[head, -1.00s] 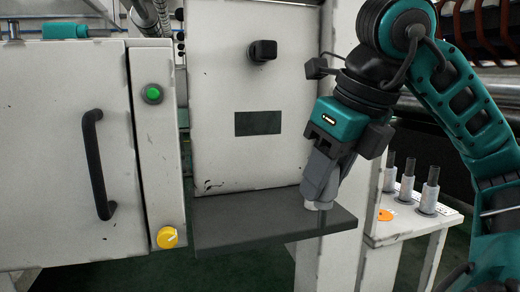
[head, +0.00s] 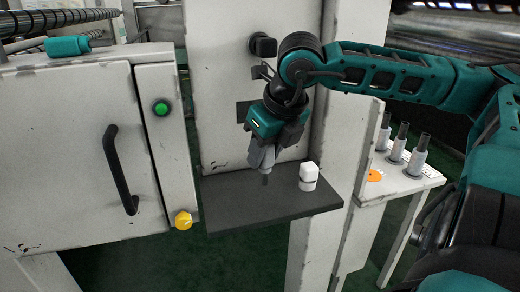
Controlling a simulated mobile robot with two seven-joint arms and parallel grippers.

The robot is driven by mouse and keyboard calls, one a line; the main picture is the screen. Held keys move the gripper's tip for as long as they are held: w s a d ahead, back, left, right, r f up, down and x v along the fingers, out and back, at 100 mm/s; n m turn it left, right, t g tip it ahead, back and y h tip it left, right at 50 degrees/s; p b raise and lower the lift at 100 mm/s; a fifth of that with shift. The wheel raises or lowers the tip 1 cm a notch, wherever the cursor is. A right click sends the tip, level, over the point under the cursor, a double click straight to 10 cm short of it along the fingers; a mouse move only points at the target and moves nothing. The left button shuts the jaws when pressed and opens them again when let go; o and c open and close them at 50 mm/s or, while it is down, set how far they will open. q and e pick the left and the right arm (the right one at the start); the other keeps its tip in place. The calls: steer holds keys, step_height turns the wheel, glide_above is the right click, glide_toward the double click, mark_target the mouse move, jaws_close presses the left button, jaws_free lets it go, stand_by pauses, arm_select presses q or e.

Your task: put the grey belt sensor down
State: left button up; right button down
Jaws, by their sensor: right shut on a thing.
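My right gripper (head: 263,163) points down over the dark grey shelf (head: 225,212) on the front of the pale machine panel. It is shut on the grey belt sensor (head: 265,179), which is mostly hidden by the fingers; a short, narrow grey end shows below them. The sensor looks roughly upright, over the shelf's middle. I cannot tell whether its lower end touches the shelf. My left gripper is out of view.
A white capped piece (head: 309,177) stands on the shelf, right of my right gripper. Several grey cylinders with dark tops (head: 418,158) stand on a white side table (head: 405,186). A cabinet with a black handle (head: 121,170) is at left. The shelf's front left is clear.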

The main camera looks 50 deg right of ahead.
steer(key=shift+w, duration=0.6)
steer(key=shift+w+f+b, duration=0.1)
steer(key=shift+f+b, duration=0.3)
steer(key=shift+f, duration=1.4)
steer(key=shift+f, duration=0.15)
steer(key=c, duration=0.7)
jaws_free()
steer(key=shift+c, duration=0.2)
